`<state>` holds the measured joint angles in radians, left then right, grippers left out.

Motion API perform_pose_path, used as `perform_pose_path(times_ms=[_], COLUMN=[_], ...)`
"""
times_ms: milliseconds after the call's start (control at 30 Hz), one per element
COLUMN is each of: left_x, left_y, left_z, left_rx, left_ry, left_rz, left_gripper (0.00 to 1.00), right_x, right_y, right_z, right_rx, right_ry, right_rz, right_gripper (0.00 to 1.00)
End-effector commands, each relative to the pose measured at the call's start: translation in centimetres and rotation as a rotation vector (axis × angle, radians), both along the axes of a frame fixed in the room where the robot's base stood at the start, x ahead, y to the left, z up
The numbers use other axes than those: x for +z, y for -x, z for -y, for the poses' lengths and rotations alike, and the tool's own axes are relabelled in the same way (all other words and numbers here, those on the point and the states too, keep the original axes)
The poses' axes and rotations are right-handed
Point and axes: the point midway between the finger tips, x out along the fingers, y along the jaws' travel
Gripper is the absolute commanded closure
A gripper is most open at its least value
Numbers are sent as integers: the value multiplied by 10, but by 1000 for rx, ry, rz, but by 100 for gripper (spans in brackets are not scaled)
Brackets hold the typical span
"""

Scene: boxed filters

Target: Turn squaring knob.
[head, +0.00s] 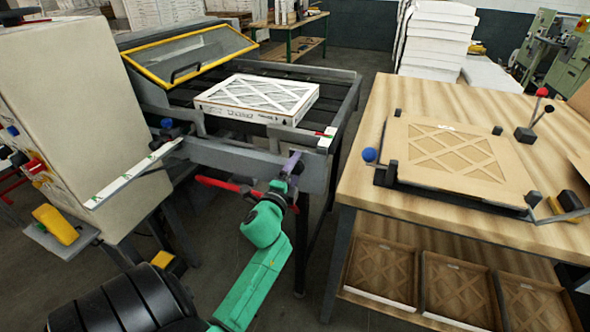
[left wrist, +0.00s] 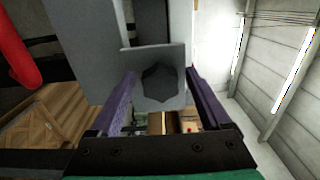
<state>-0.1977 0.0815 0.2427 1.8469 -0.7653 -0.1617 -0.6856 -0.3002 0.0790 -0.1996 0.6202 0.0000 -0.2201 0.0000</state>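My left gripper (head: 291,164) is at the front rail of the machine (head: 225,152), its purple fingers pointing at the rail. In the left wrist view the left gripper (left wrist: 162,76) has its fingers apart, one on each side of a grey square plate with a dark, many-sided knob (left wrist: 163,87). This looks like the squaring knob. I cannot tell whether the fingers touch it. In the head view the knob is hidden behind the gripper. A boxed filter (head: 257,95) lies on the machine bed. My right gripper is not in view.
A yellow-framed clear lid (head: 190,54) stands raised over the machine. A red bar (head: 226,185) runs beside my left gripper. To the right, a wooden table (head: 362,190) holds a fixture with a cardboard filter frame (head: 447,157). A beige cabinet (head: 75,110) stands at left.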

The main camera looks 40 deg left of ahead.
Motion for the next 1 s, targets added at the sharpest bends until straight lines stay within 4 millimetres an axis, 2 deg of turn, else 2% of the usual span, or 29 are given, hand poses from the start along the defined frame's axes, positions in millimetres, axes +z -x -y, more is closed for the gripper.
perform_pose_path(times_ms=[167,267,367,600,700,833,1000], left_x=[-1,-2,-3,-7,-6,-3,0], left_y=[2,12,31,97,119,135,138], left_z=[1,4,11,33,41,47,48], left_rx=[0,-1,0,2,3,1,0], left_ry=[0,-1,0,4,3,2,-1], left_rz=[0,-1,-3,-5,-4,-2,0], left_gripper=[19,19,19,19,19,19,19], right_x=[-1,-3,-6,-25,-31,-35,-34], right_y=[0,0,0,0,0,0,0], right_z=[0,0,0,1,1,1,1], right_rx=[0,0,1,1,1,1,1], right_ry=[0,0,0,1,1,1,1], right_rz=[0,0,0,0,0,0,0], right_gripper=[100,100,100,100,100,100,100])
